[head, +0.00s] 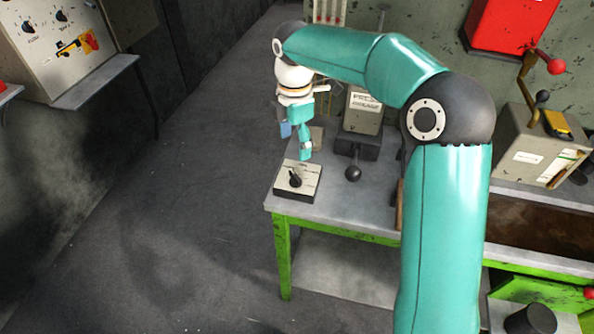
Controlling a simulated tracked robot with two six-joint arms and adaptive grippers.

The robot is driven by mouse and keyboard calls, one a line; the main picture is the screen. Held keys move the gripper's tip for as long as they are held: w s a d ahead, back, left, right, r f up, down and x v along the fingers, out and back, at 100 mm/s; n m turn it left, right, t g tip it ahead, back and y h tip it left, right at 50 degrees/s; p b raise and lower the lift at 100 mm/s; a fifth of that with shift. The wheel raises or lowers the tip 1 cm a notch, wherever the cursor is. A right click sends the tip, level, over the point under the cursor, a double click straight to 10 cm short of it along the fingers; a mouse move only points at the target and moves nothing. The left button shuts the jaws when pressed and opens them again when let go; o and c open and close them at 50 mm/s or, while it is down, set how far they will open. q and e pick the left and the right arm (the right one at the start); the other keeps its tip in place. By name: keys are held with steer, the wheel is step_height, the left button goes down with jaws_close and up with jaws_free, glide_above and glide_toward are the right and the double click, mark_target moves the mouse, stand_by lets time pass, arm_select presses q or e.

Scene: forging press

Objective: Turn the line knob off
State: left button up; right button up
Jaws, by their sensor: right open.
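A small box with a light top plate (310,181) sits at the near left corner of the green-legged table. A black rotary knob (295,179) is on its top, with small lettering too fine to read, so I cannot tell if it is the line knob. My right gripper (296,143) points down just above and behind this knob, open and empty, apart from it. My teal right arm reaches in from the right. My left gripper is not in view.
A control panel (60,62) with more dark knobs hangs on the left wall. On the table (338,213), a press unit (362,112) with a black ball-ended lever (353,172) stands right of the box. A crank box (525,145) stands further right. Floor at left is clear.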

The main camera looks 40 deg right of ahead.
mark_target(295, 175)
step_height(295, 175, down, 11)
steer(key=shift+r, duration=0.1)
stand_by(0.3)
